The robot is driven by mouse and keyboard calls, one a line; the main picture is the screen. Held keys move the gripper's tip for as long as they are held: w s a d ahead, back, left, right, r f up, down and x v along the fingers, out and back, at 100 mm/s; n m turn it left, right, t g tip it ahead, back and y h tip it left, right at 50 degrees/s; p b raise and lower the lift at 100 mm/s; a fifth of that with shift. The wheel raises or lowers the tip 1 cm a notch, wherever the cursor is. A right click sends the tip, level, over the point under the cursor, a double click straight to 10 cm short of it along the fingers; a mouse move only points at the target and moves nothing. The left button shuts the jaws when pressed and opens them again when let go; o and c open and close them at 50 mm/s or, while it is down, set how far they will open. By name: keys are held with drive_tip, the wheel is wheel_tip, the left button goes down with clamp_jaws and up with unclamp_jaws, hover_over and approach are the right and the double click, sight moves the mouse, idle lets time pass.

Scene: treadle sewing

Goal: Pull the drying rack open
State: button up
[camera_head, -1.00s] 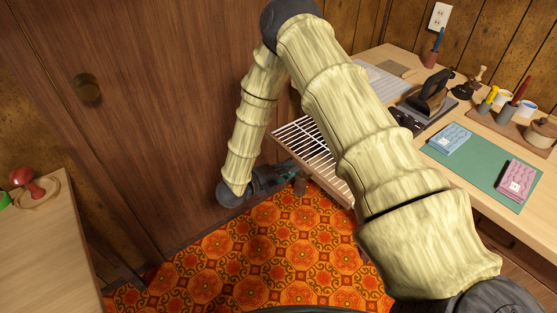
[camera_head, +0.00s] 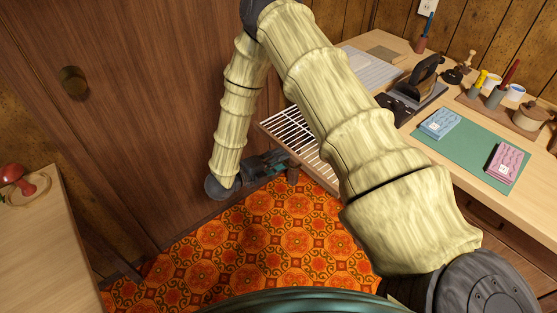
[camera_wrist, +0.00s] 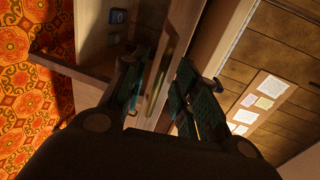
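The drying rack (camera_head: 285,133), white wires in a wooden frame, juts out from the left part of the desk. Part of it is hidden behind my arm. My gripper (camera_head: 280,163) is low at the rack's front, close by the knob. In the wrist view, the two fingers of my gripper (camera_wrist: 162,75) stand apart, with a wooden edge showing beyond the gap. I see nothing clamped between them, and cannot tell whether a finger touches the rack.
A wooden door (camera_head: 140,130) is on the left, a side table (camera_head: 45,240) at lower left. Patterned floor (camera_head: 240,245) is open below the rack.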

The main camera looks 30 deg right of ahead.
drive_tip(key=v, duration=1.2)
idle(0.3)
